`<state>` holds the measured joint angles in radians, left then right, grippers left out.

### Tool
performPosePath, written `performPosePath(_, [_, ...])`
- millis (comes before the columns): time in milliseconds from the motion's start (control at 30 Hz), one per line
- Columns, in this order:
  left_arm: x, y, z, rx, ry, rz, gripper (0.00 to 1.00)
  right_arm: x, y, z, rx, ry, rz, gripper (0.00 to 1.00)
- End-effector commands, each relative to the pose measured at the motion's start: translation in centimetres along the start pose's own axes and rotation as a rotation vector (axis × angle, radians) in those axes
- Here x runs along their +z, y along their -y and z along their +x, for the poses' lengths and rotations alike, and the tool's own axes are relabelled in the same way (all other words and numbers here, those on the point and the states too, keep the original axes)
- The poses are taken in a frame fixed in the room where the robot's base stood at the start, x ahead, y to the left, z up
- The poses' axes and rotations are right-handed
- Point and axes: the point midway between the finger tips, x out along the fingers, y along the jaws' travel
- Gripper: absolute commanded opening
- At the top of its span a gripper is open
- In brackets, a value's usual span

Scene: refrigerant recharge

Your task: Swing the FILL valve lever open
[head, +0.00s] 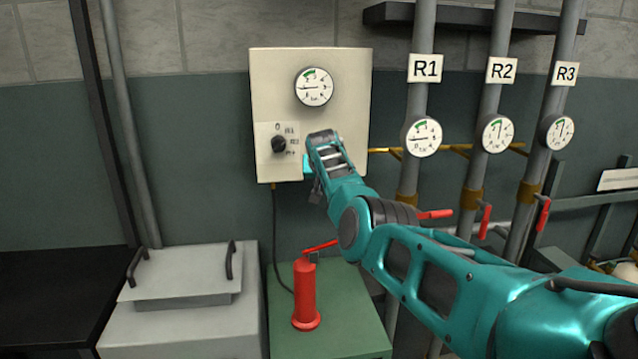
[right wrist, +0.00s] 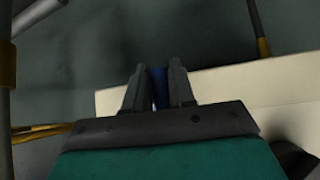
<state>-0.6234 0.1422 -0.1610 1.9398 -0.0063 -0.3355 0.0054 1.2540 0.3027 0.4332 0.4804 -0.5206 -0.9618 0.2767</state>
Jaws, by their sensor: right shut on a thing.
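The cream control panel (head: 350,75) hangs on the wall, with a round gauge (head: 313,87) at its top and a black selector knob (head: 279,144) at its lower left. My right gripper (head: 316,196) is at the panel's lower right edge. In the right wrist view my right gripper (right wrist: 158,80) is shut on a blue lever (right wrist: 160,88), which fits the FILL valve lever. No FILL label can be read, and my wrist hides that part of the panel in the head view. My left gripper is not in view.
Three grey pipes marked R1 (head: 425,68), R2 (head: 502,69) and R3 (head: 565,73) stand right of the panel, with gauges and red levers. A red pump (head: 305,295) stands below on a green cabinet (head: 345,322). A grey lidded box (head: 185,325) is at lower left.

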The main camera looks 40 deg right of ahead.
Motion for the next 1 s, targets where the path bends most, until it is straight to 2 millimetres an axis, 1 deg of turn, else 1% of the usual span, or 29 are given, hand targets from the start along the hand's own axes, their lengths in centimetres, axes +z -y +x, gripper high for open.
performPosePath(67, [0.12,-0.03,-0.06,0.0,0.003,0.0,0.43,-0.25,-0.14,0.07,-0.006,0.0,0.006,0.0])
performPosePath(633, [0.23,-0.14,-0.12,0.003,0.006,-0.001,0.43,-0.39,-0.24,0.22,-0.014,0.001,0.012,0.0])
performPosePath(667, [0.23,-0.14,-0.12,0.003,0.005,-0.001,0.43,-0.39,-0.24,0.22,-0.013,0.001,0.012,0.27])
performPosePath(833, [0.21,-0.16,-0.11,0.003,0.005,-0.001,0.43,-0.36,-0.27,0.24,-0.013,0.001,0.011,0.43])
performPosePath(1000, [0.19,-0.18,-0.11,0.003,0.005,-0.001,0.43,-0.33,-0.29,0.26,-0.012,0.002,0.01,0.44])
